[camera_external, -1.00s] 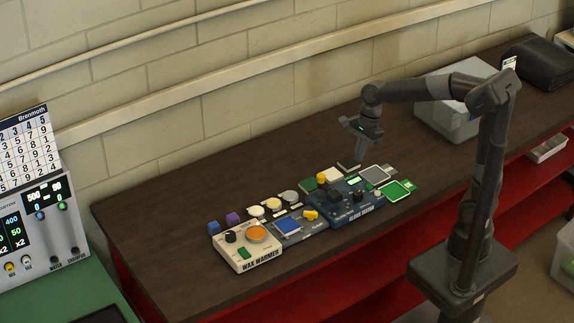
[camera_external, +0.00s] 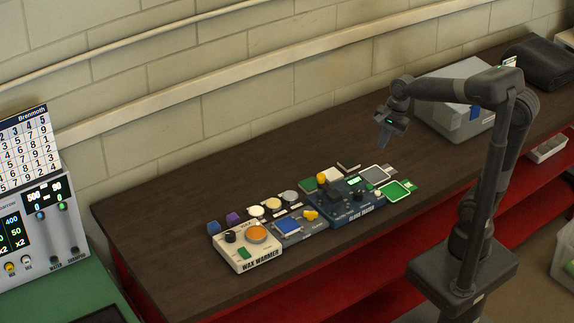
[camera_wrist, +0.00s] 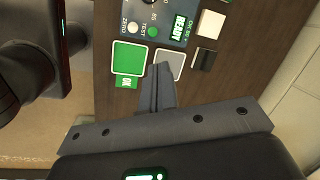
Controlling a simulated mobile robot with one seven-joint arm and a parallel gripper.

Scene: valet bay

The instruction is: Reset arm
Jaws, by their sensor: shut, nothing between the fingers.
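My gripper (camera_external: 383,141) is raised above the dark wooden bench (camera_external: 150,220), to the right of the row of devices. Its fingers are together and empty. In the wrist view the shut fingertips (camera_wrist: 160,75) point toward a green pad (camera_wrist: 129,58) and a grey pad (camera_wrist: 168,63), with space between them. My arm reaches left from its column at the right of the external view, with the elbow bent high.
A wax warmer (camera_external: 250,255) and a blue device (camera_external: 350,200) stand on the bench with small pads and blocks around them. A dark bag (camera_external: 540,62) lies at the far right. The bench's left part is clear.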

